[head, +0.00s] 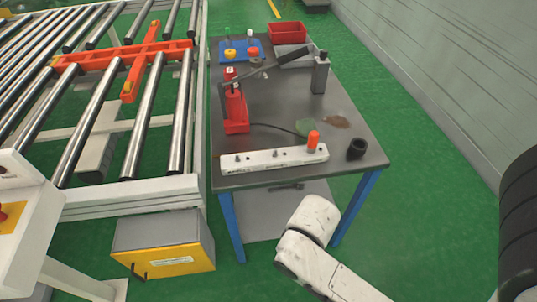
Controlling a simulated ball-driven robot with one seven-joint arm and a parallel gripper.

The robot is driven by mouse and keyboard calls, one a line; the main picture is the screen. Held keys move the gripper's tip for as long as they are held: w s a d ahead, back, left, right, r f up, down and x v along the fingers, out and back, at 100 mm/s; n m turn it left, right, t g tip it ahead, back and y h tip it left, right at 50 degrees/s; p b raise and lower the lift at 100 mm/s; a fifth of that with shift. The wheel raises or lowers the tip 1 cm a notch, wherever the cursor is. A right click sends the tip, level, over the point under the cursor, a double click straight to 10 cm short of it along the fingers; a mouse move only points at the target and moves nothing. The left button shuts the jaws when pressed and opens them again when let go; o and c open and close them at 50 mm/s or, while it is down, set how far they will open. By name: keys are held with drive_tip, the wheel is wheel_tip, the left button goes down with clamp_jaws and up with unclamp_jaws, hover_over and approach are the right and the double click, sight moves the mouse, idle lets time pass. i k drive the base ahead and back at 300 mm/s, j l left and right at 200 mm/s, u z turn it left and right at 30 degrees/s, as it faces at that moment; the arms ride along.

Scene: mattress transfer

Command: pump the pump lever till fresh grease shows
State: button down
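The red hand pump (236,112) stands upright on the left part of the dark workbench. Its dark pump lever (275,67) slants up to the right from the pump top, ending in a thick black grip (298,57). A thin black hose runs from the pump toward the white block (262,161) at the bench's front edge. An orange piece (313,139) stands at the block's right end, and small fittings show along its top. I cannot make out fresh grease at them. My gripper is not in view; only white links of my arm show at lower right, apart from the lever.
The workbench (370,152) carries a grey upright piece (320,73), a black cup (356,149), a green patch (305,127), a brown patch (336,122), a blue tray (231,57) and a red bin (287,33). A roller conveyor (138,135) borders it left. Green floor is open right.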

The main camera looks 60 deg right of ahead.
sight(294, 55)
drive_tip(key=z, duration=2.45)
drive_tip(key=j+z, duration=0.25)
drive_tip(key=j, duration=1.3)
